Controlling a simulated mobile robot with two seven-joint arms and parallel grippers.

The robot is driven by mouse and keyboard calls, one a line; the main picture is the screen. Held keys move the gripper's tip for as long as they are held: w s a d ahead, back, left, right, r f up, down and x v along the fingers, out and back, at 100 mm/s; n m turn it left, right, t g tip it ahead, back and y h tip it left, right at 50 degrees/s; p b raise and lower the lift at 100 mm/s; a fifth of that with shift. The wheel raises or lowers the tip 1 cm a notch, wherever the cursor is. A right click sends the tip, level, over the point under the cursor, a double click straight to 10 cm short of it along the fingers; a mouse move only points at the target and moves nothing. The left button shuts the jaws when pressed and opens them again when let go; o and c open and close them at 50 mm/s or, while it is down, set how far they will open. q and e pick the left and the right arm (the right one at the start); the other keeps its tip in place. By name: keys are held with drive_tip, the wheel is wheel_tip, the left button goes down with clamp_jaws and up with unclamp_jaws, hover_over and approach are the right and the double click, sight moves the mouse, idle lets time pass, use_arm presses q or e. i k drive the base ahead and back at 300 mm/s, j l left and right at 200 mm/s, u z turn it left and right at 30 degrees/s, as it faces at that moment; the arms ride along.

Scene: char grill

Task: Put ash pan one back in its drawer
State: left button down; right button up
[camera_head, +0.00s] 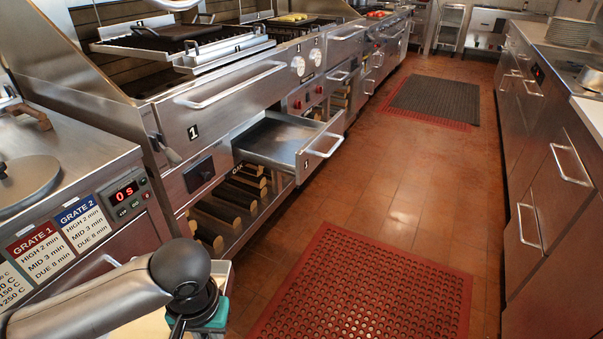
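Ash pan one (274,136) is a shallow metal tray with a front plate marked 1 and a bar handle (322,146). It sticks well out of its opening in the grill front, below the wide panel marked 1 (235,102). Its inside looks empty. My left arm comes in at the lower left and bends down at a black joint. The dark part below it may be my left gripper (196,308); its fingers are not clear. It is apart from the pan, nearer to me. My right gripper is not in view.
A red perforated mat (365,290) lies on the tiled floor, with a darker mat (433,98) farther off. Steel cabinets (550,210) line the right side. Wood logs (235,195) sit below the pan. The aisle between is clear.

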sight(291, 145)
drive_tip(key=i+l+z, duration=0.2)
drive_tip(key=i+l, duration=0.75)
drive_tip(key=i, duration=0.05)
